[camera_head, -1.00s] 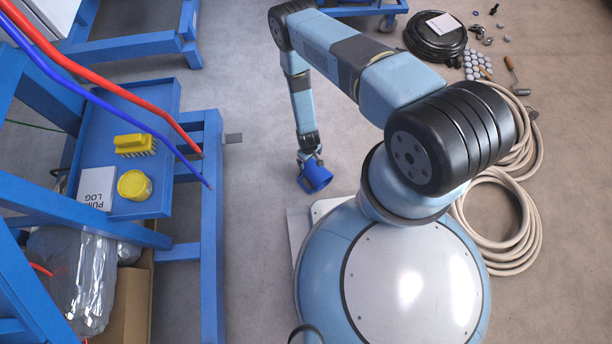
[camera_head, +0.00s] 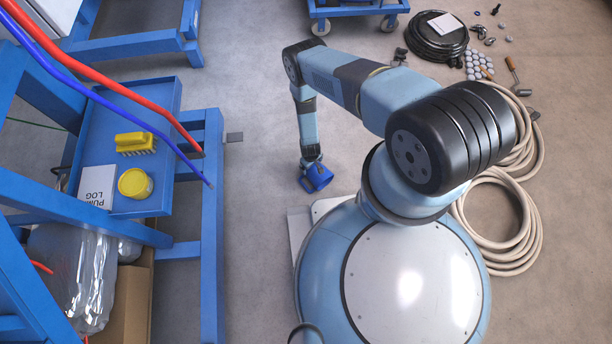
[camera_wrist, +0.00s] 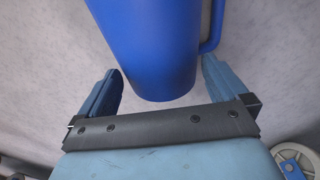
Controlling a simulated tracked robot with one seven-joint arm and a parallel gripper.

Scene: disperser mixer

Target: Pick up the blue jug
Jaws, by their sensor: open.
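The blue jug (camera_head: 317,177) is on the floor in front of my base in the head view. In the wrist view the jug (camera_wrist: 152,45) fills the top middle, with its handle on the right side. My gripper (camera_wrist: 160,85) is open, with one finger on each side of the jug and a visible gap to each. In the head view my gripper (camera_head: 312,160) is at the jug, and its fingers are hard to make out there. The jug's far end is cut off in the wrist view.
A blue frame with a shelf (camera_head: 166,205) stands at left, holding a yellow brush (camera_head: 135,143), a yellow tub (camera_head: 134,184) and a paper log (camera_head: 97,186). Coiled beige hose (camera_head: 500,250) and black cable (camera_head: 437,42) lie at right. A caster wheel (camera_wrist: 297,158) shows low in the wrist view.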

